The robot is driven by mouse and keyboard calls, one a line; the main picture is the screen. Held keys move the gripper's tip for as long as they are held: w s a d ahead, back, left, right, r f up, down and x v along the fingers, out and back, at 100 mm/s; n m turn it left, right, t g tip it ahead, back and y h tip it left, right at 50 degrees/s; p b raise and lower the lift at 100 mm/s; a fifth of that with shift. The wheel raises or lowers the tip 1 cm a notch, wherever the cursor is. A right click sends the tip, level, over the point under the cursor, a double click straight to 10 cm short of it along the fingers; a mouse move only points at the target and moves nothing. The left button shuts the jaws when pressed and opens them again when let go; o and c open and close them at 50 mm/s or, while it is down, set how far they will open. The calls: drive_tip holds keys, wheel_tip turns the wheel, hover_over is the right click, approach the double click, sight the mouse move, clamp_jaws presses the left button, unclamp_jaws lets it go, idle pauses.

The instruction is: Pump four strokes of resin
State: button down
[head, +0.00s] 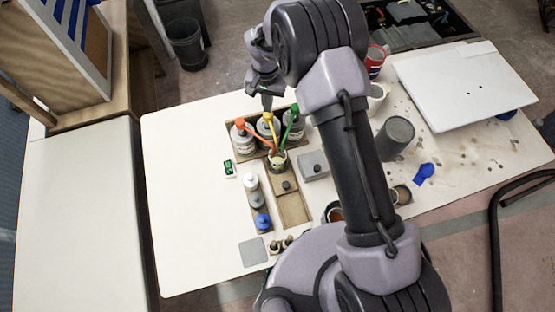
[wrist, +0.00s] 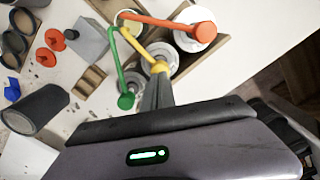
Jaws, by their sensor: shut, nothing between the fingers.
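Three pump bottles stand in a wooden tray, with an orange pump (head: 240,122), a yellow pump (head: 268,116) and a green pump (head: 294,108). Their spouts reach toward a cup (head: 279,160) in front of them. My gripper (head: 267,103) is shut and empty, pointing down over the yellow pump's head. In the wrist view the fingertips (wrist: 158,80) meet the yellow head (wrist: 160,67); I cannot tell whether they touch it. The orange head (wrist: 204,35) and green head (wrist: 126,101) stand to either side. The cup's contents are unclear.
A small green display (head: 229,167) lies left of the tray. Small bottles (head: 257,200) and a grey box (head: 314,165) stand near. A dark grey cylinder (head: 395,138) and a white board (head: 465,85) are at right. The table's left part is clear.

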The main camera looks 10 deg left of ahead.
drive_tip(key=shift+f, duration=0.1)
idle(0.3)
drive_tip(key=shift+f+b, duration=1.85)
drive_tip(key=shift+f, duration=0.25)
drive_tip(key=shift+r, duration=0.15)
drive_tip(key=shift+r+p, duration=1.1)
drive_tip(key=shift+r, duration=0.85)
drive_tip(key=shift+f, duration=0.1)
